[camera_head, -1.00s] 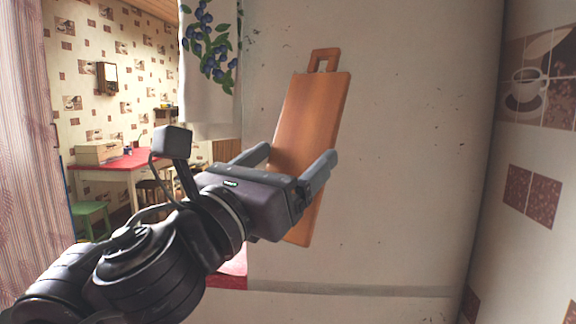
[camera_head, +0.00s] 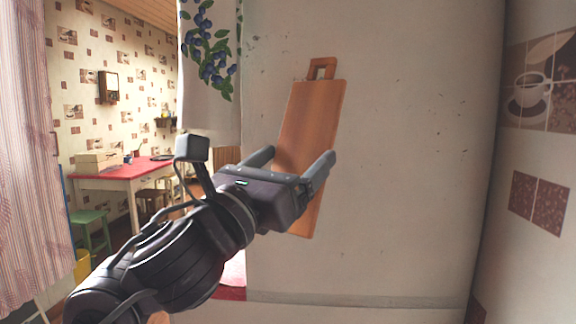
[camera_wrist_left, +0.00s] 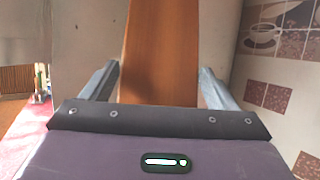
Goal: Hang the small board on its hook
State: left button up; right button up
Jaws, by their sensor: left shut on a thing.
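The small board (camera_head: 311,115) is a long orange-brown wooden board with a looped handle at its top. It stands nearly upright in front of the pale wall, its top tilted a little to the right in the head view. My left gripper (camera_head: 299,157) is shut on the board across its width, around its lower middle. In the left wrist view, the board (camera_wrist_left: 160,45) rises between the two fingers of the left gripper (camera_wrist_left: 158,75). I cannot make out a hook in either view. My right gripper is not in view.
The pale wall (camera_head: 410,150) behind the board is bare. A white curtain with blueberries (camera_head: 212,60) hangs left of the board. A tiled wall (camera_head: 540,150) stands at the right. A red-topped table (camera_head: 135,168) and green stool (camera_head: 90,225) are farther back left.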

aim_at(288, 163)
pick_arm(q)
jog(key=shift+w+f, duration=0.1)
jog(key=shift+w, duration=1.5)
jog(key=shift+w+f, duration=0.1)
jog(key=shift+w, duration=0.25)
jog(key=shift+w+f, duration=0.1)
jog(key=shift+f, duration=0.05)
jog(key=shift+w+f+b, duration=0.25)
jog(key=shift+w+b, duration=0.15)
jog(key=shift+b, duration=0.3)
jog(key=shift+w, duration=0.1)
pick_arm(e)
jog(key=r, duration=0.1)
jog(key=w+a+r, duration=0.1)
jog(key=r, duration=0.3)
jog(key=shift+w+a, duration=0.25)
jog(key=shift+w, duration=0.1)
